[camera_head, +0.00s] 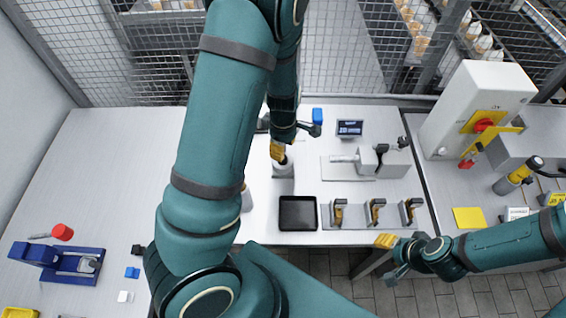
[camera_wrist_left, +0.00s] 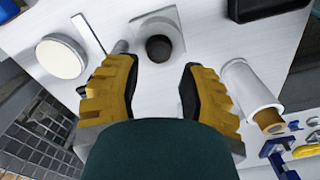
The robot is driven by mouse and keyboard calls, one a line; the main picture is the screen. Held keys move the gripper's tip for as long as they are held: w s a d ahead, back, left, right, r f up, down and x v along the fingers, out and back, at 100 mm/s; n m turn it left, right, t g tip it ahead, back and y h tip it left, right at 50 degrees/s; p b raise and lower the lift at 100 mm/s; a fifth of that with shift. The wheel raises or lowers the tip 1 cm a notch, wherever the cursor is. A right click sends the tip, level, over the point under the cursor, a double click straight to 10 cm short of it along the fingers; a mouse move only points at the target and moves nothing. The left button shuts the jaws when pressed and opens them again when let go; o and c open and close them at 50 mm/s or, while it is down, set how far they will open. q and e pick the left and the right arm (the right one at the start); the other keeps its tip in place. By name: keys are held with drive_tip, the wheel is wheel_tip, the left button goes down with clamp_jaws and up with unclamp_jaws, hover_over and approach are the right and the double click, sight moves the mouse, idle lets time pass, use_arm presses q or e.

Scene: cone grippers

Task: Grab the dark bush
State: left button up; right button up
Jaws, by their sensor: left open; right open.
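A dark round part, which looks like the dark bush (camera_wrist_left: 158,48), shows in the left wrist view on a pale square block (camera_wrist_left: 172,22). It appears just beyond the gap between the yellow fingers of my left gripper (camera_wrist_left: 158,72), and the fingers are apart with nothing between them. In the head view, my left gripper (camera_head: 278,151) points down over the table near a pale cylinder (camera_head: 283,170); I cannot make out the bush there. My right gripper (camera_head: 386,241) has yellow fingers and hangs beyond the table's front edge, away from the bush.
A white cylinder with a brown end (camera_wrist_left: 250,88) lies close to the right finger, and a white disc (camera_wrist_left: 62,58) to the left. A black tray (camera_head: 298,228) and several small tools on a grey strip (camera_head: 355,222) lie in front. The table's left part (camera_head: 120,170) is mostly clear.

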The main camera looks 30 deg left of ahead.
sight(283, 162)
use_arm(q)
drive_tip(key=shift+s+f, duration=0.1)
drive_tip(key=shift+f, duration=0.4)
wheel_tip(283, 162, down, 5)
drive_tip(key=shift+a+r+b, duration=0.1)
drive_tip(key=shift+r+b, duration=0.1)
drive_tip(key=shift+b, duration=0.35)
clamp_jaws()
